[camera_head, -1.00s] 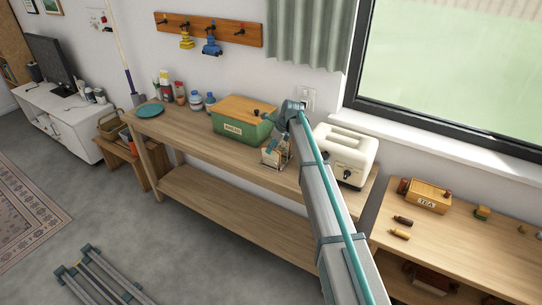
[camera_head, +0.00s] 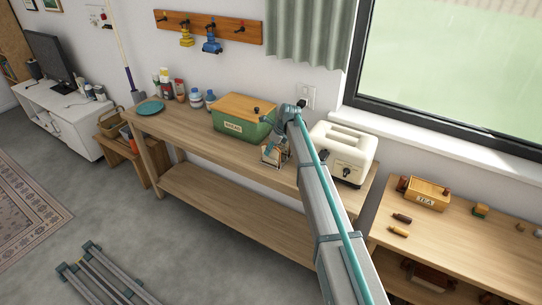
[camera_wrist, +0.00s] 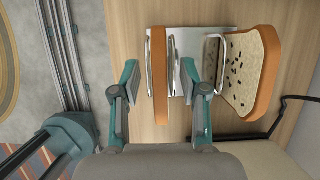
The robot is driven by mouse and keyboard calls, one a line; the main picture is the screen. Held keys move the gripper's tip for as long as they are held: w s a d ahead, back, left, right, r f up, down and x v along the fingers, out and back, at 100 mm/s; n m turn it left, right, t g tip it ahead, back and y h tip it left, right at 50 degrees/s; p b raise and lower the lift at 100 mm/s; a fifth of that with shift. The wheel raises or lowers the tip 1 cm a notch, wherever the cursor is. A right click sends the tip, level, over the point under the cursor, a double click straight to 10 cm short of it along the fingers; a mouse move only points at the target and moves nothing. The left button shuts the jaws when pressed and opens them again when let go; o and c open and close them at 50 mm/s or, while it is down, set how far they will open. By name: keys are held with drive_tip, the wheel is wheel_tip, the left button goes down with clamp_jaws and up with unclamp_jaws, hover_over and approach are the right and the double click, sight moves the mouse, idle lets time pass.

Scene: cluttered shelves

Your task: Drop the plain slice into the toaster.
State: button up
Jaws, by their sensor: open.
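A brown-crusted bread slice (camera_wrist: 158,75) stands upright, edge-on, in a metal wire rack (camera_wrist: 216,62) in the wrist view. Its faces are hidden, so I cannot see whether it is plain. My gripper (camera_wrist: 160,80) is open, with one finger on each side of this slice and gaps visible. A second slice (camera_wrist: 252,70), dotted with dark seeds, leans at the right of the rack, outside the fingers. In the head view my gripper is at the small rack (camera_head: 274,156) on the bench. The cream toaster (camera_head: 343,153) stands to the right of it.
A green bread bin (camera_head: 239,127) with a wooden lid stands just left of the rack. Bottles (camera_head: 180,90) and a teal plate (camera_head: 150,108) are farther left on the bench (camera_head: 185,133). A tea box (camera_head: 427,193) sits on the separate right-hand table. The wall and window are behind.

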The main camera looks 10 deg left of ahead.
clamp_jaws()
idle(0.3)
